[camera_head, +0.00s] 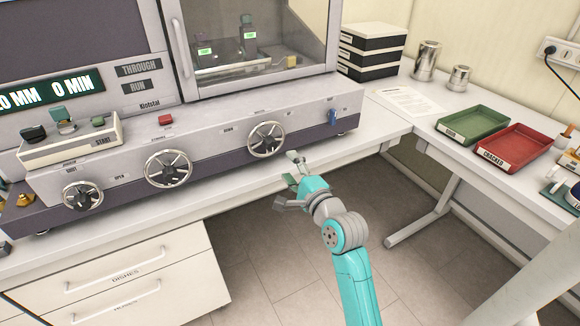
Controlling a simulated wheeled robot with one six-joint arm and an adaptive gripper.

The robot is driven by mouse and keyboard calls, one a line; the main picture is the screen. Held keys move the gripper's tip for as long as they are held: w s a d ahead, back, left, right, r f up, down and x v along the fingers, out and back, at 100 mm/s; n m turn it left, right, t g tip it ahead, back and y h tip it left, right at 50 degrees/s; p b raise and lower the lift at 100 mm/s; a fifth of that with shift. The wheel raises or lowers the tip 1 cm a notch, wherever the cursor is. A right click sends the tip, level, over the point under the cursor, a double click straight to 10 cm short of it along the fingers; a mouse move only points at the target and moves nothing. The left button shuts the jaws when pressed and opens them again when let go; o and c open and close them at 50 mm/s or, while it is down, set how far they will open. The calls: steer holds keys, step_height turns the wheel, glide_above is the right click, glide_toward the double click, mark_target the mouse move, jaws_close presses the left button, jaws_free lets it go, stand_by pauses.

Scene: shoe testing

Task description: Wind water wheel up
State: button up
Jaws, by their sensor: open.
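Three spoked handwheels sit in a row on the sloping front panel of a grey test machine. The right wheel (267,139) has a small label on its left that seems to read DOWN; the label on its right is too small to read. The middle wheel (168,169) and the left wheel (83,195), with SHUT and OPEN labels, are further left. I cannot tell from the labels which one is the water wheel. My gripper (285,182) is open and empty, in front of the panel, below and right of the right wheel, apart from it.
The grey machine (110,160) has a glazed chamber (250,50) above, a red button (166,119) and a blue knob (333,117). A green tray (473,124) and a red tray (515,139) lie on the right table. Drawers (110,275) stand below left. Open floor lies under my arm.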

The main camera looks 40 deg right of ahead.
mark_target(273, 147)
steer(key=w+d+n, duration=0.1)
steer(key=w+n, duration=0.2)
steer(key=n, duration=0.6)
steer(key=w+d+n, duration=0.1)
steer(key=w+n, duration=0.3)
steer(key=n, duration=0.5)
steer(key=w+d+n, duration=0.1)
steer(key=w+n, duration=0.3)
steer(key=n, duration=0.5)
steer(key=shift+f, duration=0.1)
steer(key=c, duration=1.1)
